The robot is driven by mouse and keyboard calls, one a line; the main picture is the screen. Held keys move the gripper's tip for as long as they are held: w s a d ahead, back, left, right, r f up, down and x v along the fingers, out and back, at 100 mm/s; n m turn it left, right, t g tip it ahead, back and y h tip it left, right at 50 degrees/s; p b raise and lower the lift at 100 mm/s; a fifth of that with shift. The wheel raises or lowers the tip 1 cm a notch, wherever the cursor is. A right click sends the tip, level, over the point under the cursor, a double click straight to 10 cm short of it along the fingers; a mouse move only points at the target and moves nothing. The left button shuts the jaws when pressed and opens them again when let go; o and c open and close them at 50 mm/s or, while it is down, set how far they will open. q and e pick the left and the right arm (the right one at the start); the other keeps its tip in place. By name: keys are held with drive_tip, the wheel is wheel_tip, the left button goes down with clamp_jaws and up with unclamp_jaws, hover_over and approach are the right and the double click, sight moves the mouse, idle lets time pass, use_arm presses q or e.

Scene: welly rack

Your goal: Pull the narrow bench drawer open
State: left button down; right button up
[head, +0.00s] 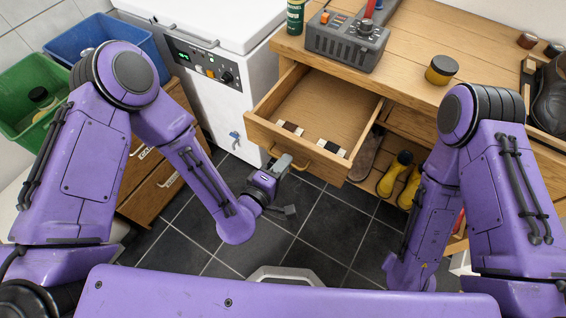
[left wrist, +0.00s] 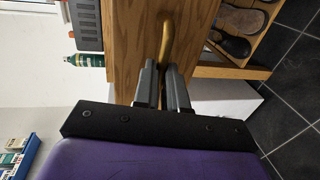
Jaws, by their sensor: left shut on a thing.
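The narrow bench drawer (head: 318,108) stands pulled well out of the wooden bench (head: 425,50). Its wooden front (head: 318,162) faces me, with a curved brass handle (head: 273,150) on it. The handle also shows in the left wrist view (left wrist: 167,38). My left gripper (head: 283,163) is at the drawer front, shut on the handle. Its two dark fingers (left wrist: 165,68) meet the handle's near end in the left wrist view. Small dark and white items (head: 331,148) lie inside the drawer. My right arm hangs at the right; its gripper is not visible.
A white chest freezer (head: 215,95) stands left of the drawer. A grey device (head: 347,42), a green can (head: 295,17) and a yellow tin (head: 441,69) stand on the bench. Boots (head: 394,175) sit on a shelf below. The tiled floor (head: 310,262) before the drawer is clear.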

use_arm(q)
drive_tip(key=c, duration=1.2)
unclamp_jaws()
drive_tip(key=shift+s, duration=0.1)
drive_tip(key=p+v, duration=0.1)
drive_tip(key=v, duration=0.9)
drive_tip(key=shift+s+a, duration=0.15)
